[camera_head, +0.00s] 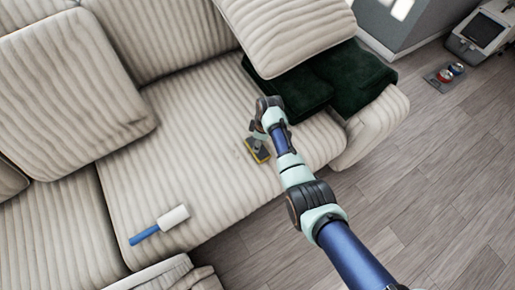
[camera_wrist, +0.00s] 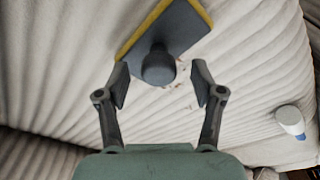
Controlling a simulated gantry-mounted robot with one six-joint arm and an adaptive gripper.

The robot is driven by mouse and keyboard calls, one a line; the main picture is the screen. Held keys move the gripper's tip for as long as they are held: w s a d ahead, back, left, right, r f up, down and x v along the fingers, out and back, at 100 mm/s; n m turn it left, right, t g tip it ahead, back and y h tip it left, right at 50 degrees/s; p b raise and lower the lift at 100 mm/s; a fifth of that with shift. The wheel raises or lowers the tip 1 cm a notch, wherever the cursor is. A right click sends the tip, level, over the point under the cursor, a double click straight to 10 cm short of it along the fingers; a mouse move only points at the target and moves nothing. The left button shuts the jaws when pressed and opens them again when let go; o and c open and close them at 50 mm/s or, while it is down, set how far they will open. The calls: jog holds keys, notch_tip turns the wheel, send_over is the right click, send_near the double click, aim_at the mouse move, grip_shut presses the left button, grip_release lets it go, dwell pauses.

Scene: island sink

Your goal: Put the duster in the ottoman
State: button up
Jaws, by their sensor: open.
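A grey, flat-headed tool with a yellow edge, seemingly the duster (camera_head: 260,153), lies on the cream ribbed sofa seat. In the wrist view, the duster (camera_wrist: 188,28) has its round grey knob towards me, near and roughly between my fingertips. My gripper (camera_wrist: 160,84) is open, one finger to each side of the knob, with gaps showing. In the head view, my gripper (camera_head: 260,132) is down at the duster and partly hides it. A cream ribbed piece with a raised edge (camera_head: 160,272), perhaps the ottoman, is cut off at the bottom edge.
A lint roller with a blue handle (camera_head: 146,234) lies on the seat at left. Cushions (camera_head: 72,95) line the back. Dark green cloth (camera_head: 345,80) covers the right end. A pet carrier (camera_head: 482,32) and bowls (camera_head: 446,75) stand on the wood floor (camera_head: 440,170).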

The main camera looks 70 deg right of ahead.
jog(key=shift+f, duration=0.3)
grip_shut()
dwell(0.3)
notch_tip(320, 180, up, 20)
jog(key=p, duration=1.1)
